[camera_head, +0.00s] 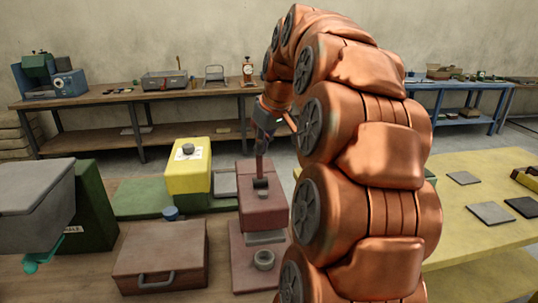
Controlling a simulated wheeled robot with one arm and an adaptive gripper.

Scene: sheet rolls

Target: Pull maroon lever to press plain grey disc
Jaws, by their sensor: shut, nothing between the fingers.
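A maroon press (262,209) stands on the near bench, left of my arm. A dark grey cylinder (260,184) sits on its top, and a thin maroon upright piece, seemingly the lever (259,165), rises above it. My gripper (265,137) is shut at the upper end of this piece, pointing down; whether it touches the piece is too small to tell. A grey round piece with a dark centre (264,260) sits on the press's maroon base plate, below a pale grey block (264,237). I cannot make out a plain disc for certain.
A yellow press (188,172) with a grey knob and a brown case (161,262) stand to the left. A grey and green machine (35,205) with a teal handle is at far left. A yellow table (470,165) with flat grey squares is at right.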

